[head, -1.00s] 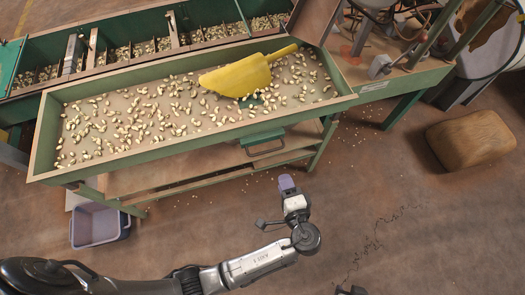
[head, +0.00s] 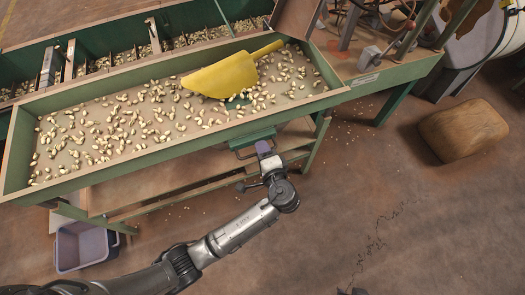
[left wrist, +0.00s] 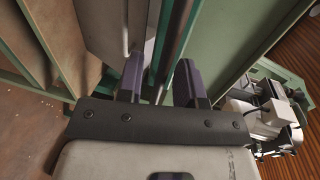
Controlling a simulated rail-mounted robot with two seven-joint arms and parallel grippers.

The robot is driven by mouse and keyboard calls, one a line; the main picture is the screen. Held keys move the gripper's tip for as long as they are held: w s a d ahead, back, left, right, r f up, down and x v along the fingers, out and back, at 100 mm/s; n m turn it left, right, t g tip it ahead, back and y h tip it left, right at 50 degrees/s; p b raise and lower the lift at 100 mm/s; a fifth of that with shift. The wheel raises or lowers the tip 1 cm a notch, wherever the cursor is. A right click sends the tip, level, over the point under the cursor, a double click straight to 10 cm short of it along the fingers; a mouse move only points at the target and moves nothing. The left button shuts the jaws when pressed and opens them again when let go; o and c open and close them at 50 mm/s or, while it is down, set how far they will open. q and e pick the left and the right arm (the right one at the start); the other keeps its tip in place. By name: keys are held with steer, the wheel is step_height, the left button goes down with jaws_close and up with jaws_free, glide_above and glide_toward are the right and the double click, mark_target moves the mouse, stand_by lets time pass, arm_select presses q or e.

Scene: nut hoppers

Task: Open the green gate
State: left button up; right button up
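The green gate (head: 252,139) is a small green plate under the front wall of the nut tray (head: 160,150), with a dark handle below it. My left gripper (head: 264,147) is at the right part of this handle and partly hides it. In the left wrist view, the two purple fingers of my left gripper (left wrist: 159,80) stand apart. A dark bar and a green strip run between or just beyond them; I cannot tell whether the fingers touch the bar. My right gripper is not seen clearly in either view.
A yellow scoop (head: 232,74) lies among nuts in the tray. Below the tray is a wooden shelf (head: 150,185). A purple-grey bin (head: 82,246) stands on the floor at left, a brown sack (head: 462,131) at right. The floor in front is clear.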

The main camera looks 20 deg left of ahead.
arm_select(q)
jaws_close()
stand_by(0.3)
stand_by(0.3)
